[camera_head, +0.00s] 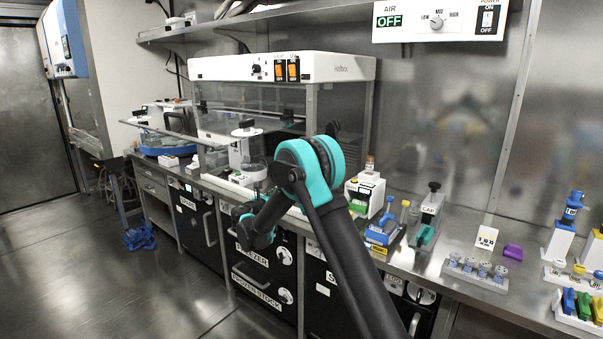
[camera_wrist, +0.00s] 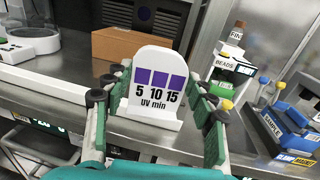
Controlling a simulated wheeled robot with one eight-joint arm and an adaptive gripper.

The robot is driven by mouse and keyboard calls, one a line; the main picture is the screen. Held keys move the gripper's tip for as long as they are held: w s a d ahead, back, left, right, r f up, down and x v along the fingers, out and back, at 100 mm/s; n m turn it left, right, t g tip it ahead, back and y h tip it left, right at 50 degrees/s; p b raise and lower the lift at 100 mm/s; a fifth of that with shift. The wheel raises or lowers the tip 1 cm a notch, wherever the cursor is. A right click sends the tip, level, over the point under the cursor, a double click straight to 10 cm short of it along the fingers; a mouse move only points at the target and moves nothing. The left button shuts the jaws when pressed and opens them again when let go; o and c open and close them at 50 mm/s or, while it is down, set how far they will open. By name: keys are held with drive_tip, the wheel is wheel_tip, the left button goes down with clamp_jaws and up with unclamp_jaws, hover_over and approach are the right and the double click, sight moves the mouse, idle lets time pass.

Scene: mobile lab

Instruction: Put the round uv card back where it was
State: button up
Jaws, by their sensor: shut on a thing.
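The UV card (camera_wrist: 153,60) is a white upright plate with a rounded top, three purple squares and the words "5 10 15 UV min". It stands on a thicker white foot. My gripper (camera_wrist: 154,92) is shut on it in the wrist view, one finger on each side, with the printed face towards the camera. The card looks upright, in front of the steel bench (camera_wrist: 60,98); I cannot tell whether its foot touches the bench. In the head view my arm reaches down to the left in front of the bench, and I cannot make out the card there.
A brown cardboard box (camera_wrist: 120,45) stands behind the card. To its right are a fix bottle (camera_wrist: 231,42), a beads holder (camera_wrist: 236,68) and a blue sample rack (camera_wrist: 284,128). The glass-fronted hood (camera_head: 280,67) stands on the bench. The floor at left is mostly clear.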

drive_tip(key=s+d+f+n+t+y, duration=0.1)
drive_tip(key=s+d+n+y, duration=0.1)
drive_tip(key=d, duration=1.1)
drive_tip(key=s+d+f+n+t+y, duration=0.1)
drive_tip(key=d+n+y, duration=0.3)
drive_tip(key=d, duration=0.9)
drive_tip(key=s+y, duration=0.1)
drive_tip(key=y, duration=0.2)
drive_tip(key=shift+d+f, duration=0.25)
drive_tip(key=shift+f, duration=0.15)
drive_tip(key=shift+w, duration=0.1)
